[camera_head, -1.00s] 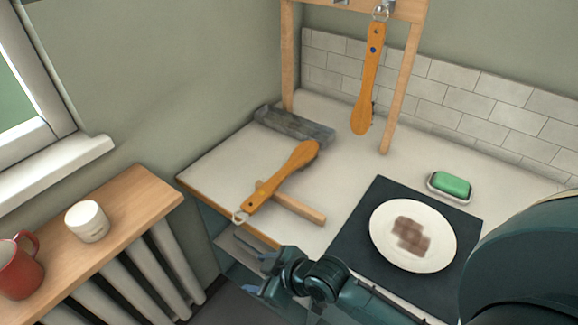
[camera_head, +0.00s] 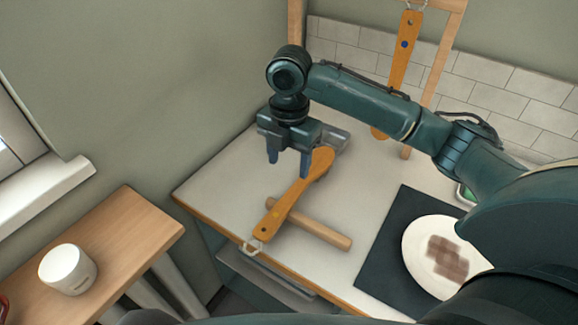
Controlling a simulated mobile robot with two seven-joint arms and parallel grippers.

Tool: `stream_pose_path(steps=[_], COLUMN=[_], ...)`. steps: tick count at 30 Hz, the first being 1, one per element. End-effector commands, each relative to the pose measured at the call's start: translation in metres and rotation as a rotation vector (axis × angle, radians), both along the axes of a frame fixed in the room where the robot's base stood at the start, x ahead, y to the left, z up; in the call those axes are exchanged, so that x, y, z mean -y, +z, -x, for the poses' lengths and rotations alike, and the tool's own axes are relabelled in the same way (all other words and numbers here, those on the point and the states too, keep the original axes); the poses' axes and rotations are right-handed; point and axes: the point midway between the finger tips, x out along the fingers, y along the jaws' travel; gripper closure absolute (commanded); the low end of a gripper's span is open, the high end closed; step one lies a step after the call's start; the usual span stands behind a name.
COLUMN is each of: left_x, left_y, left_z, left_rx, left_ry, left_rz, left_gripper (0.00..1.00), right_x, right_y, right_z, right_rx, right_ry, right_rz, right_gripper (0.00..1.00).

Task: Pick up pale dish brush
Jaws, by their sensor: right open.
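An orange-tan wooden brush (camera_head: 288,206) lies slantwise on the counter. Its wide end is at the upper right, and a pale hanging loop is at its lower left end, by the counter's front edge. It rests across a wooden rod (camera_head: 322,232). A similar brush (camera_head: 404,62) with a blue dot hangs from the wooden rack; my arm covers part of it. I cannot tell bristles on either. My right gripper (camera_head: 289,167) is open and empty, fingers pointing down, above the counter near the lying brush's wide end. My left gripper is not in view.
A grey tray (camera_head: 335,138) is partly hidden behind my right gripper. A white plate (camera_head: 416,250) with a brown stain sits on a dark mat (camera_head: 382,270) to the right. A white cup (camera_head: 68,269) stands on the wooden shelf. The counter's left part is clear.

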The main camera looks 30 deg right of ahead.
Motion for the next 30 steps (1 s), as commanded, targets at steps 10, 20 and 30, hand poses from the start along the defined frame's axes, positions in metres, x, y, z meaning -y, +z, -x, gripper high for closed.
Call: stream_pose_path(steps=[10,20,30], left_x=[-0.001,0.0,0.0], left_y=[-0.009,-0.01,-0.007], left_z=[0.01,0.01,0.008], left_rx=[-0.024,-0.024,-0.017], left_ry=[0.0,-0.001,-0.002], left_rz=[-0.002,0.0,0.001], left_gripper=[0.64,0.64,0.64], right_x=[0.003,0.003,0.008], right_y=[-0.037,-0.077,-0.12], right_z=[0.001,0.001,0.002], right_rx=[-0.011,-0.006,-0.007], right_ry=[0.007,0.008,0.008], right_rz=[0.009,0.007,0.009], right_gripper=[0.43,0.43,0.43])
